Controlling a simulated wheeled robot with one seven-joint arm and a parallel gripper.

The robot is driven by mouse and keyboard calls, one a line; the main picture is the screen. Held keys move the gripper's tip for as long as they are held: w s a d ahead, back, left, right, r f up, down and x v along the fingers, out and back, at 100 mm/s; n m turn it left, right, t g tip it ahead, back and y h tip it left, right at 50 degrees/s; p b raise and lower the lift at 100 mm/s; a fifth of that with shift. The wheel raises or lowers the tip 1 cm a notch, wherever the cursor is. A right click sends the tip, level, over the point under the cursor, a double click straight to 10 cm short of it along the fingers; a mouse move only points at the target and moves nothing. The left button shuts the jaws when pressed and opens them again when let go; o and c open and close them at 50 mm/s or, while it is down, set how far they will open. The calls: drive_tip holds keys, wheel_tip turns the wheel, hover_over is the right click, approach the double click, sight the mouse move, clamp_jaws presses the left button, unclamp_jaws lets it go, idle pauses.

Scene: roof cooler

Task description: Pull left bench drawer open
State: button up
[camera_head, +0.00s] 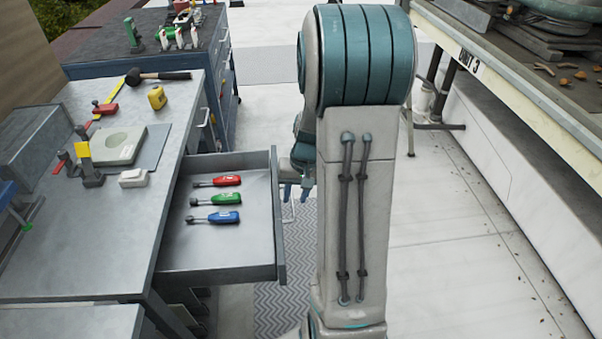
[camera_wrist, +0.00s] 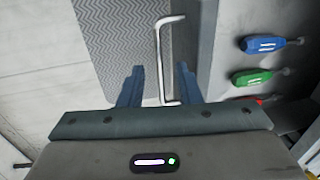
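The bench drawer (camera_head: 225,258) stands pulled out from the grey workbench (camera_head: 110,235), its inside in plain view. Red, green and blue screwdrivers lie in it, side by side. Its pale bar handle (camera_wrist: 160,60) shows in the wrist view, on the outer side of the drawer front (camera_head: 279,220). My gripper (camera_wrist: 160,86) is open, with one blue finger on each side of the handle's line. I cannot tell whether either finger touches it. In the head view my gripper (camera_head: 296,190) is partly hidden by my arm, just right of the drawer front.
A hammer (camera_head: 155,77), a yellow tape measure (camera_head: 157,97) and a grey block (camera_head: 118,145) lie on the bench top. A blue cabinet (camera_head: 215,60) stands behind. A patterned mat (camera_head: 270,308) lies below the drawer. A long table (camera_head: 530,90) stands at right, with clear floor between.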

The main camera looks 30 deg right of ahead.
wheel_tip(320, 180, up, 11)
drive_tip(key=s+d, duration=0.1)
drive_tip(key=d, duration=0.1)
drive_tip(key=shift+r+p, duration=0.2)
drive_tip(key=shift+p, duration=0.15)
drive_tip(key=s+a+r+n+t+h+p, duration=0.1)
drive_tip(key=s+a+r+n+p, duration=0.1)
drive_tip(key=s+a+r, duration=0.2)
drive_tip(key=s+a+r+n+t+h+p, duration=0.1)
drive_tip(key=s+a+r, duration=0.3)
drive_tip(key=s+a, duration=0.4)
drive_tip(key=a+n+p, duration=0.1)
drive_tip(key=a, duration=0.2)
drive_tip(key=shift+s+a+n, duration=0.3)
drive_tip(key=shift+s+a, duration=0.05)
drive_tip(key=shift+a, duration=0.05)
drive_tip(key=shift+a, duration=0.15)
